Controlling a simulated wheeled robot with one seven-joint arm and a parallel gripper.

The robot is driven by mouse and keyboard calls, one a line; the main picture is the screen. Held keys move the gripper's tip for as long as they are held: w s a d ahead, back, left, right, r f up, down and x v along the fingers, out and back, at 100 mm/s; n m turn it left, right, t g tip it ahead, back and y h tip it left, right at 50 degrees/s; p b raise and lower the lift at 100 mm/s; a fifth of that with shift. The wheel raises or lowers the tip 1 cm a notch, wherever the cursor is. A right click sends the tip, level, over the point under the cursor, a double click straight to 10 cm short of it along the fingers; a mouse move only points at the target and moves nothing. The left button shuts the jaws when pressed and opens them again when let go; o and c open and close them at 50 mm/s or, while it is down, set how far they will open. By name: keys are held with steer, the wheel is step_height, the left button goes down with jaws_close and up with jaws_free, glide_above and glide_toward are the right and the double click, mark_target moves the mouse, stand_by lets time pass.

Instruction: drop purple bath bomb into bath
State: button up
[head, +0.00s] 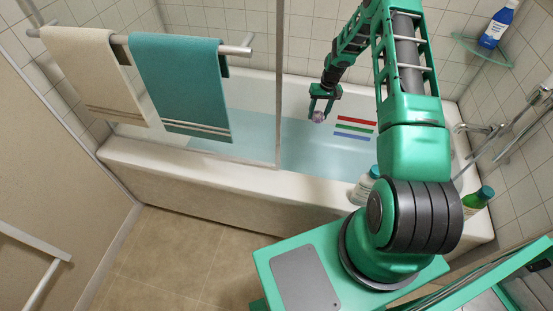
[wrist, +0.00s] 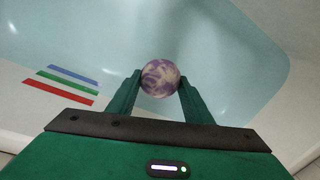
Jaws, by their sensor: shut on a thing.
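The purple bath bomb (wrist: 160,78) is a round ball marbled purple and cream. My gripper (wrist: 159,84) is shut on it, with one green finger on each side. In the head view the bath bomb (head: 318,116) shows small at the end of my gripper (head: 320,108). The bath (head: 250,183) is a long white tub with pale blue water (head: 265,135) in it. My gripper holds the ball over the inside of the bath, in front of the water in the wrist view. Its exact height above the water is hard to tell.
A glass screen with a metal edge (head: 279,80) stands left of my arm. Red, green and blue stripes (head: 355,127) mark the bath. A white bottle (head: 363,187) and a green bottle (head: 478,200) stand on the near rim. Towels (head: 183,85) hang at left.

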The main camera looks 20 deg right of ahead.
steer(key=shift+d+f, duration=0.15)
steer(key=shift+f, duration=1)
steer(key=o, duration=1.3)
steer(key=r, duration=0.7)
steer(key=d+r, duration=0.1)
steer(key=r, duration=0.2)
steer(key=shift+s+d+r, duration=0.1)
steer(key=shift+s+r, duration=0.05)
steer(key=shift+r, duration=0.15)
